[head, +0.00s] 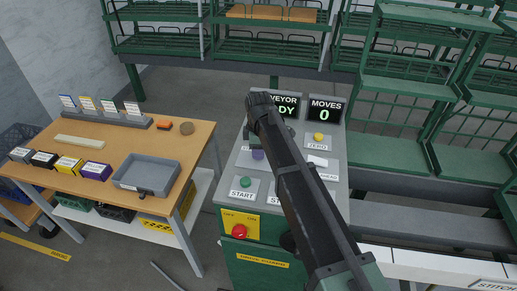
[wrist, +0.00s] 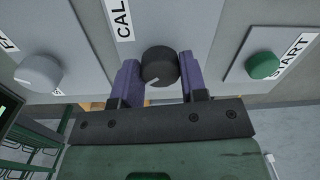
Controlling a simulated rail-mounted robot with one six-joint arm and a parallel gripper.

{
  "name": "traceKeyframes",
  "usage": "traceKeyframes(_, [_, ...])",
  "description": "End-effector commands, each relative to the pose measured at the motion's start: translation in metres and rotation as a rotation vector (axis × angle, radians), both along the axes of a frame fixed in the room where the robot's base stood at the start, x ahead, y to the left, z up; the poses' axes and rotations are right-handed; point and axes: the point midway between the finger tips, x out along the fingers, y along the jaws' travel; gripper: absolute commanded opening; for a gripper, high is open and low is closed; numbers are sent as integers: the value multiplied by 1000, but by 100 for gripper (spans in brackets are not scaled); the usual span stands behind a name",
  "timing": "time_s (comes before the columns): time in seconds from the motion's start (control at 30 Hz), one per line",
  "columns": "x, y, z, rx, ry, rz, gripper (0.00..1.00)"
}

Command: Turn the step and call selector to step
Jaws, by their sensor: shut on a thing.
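The selector is a black round knob (wrist: 160,65) on a grey plate, centred in the wrist view. A white label, cut off after "CAL", stands to its upper left. A pale pointer mark shows at the knob's lower left. No "step" lettering is visible. My gripper (wrist: 160,78) is shut on the knob, one purple finger on each side. In the head view my dark arm crosses the grey control panel (head: 225,195) and hides the selector. A purple part of my gripper (head: 257,154) shows left of the arm.
The green START button (wrist: 263,65) is right of my gripper in the wrist view, and a grey knob (wrist: 38,72) is left. In the head view a yellow ZERO button (head: 318,137) and red button (head: 239,231) flank my arm. A wooden table (head: 190,150) stands left.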

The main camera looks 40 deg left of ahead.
Motion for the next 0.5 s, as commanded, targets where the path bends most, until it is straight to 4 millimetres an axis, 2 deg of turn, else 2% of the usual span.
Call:
traceKeyframes(0.1, [0, 0, 0, -1, 1, 1, 16])
traceKeyframes(0.13, [0, 0, 0, -1, 1, 1, 44])
traceKeyframes(0.27, [0, 0, 0, -1, 1, 0, 64])
traceKeyframes(0.5, [0, 0, 0, 0, 0, -1, 65])
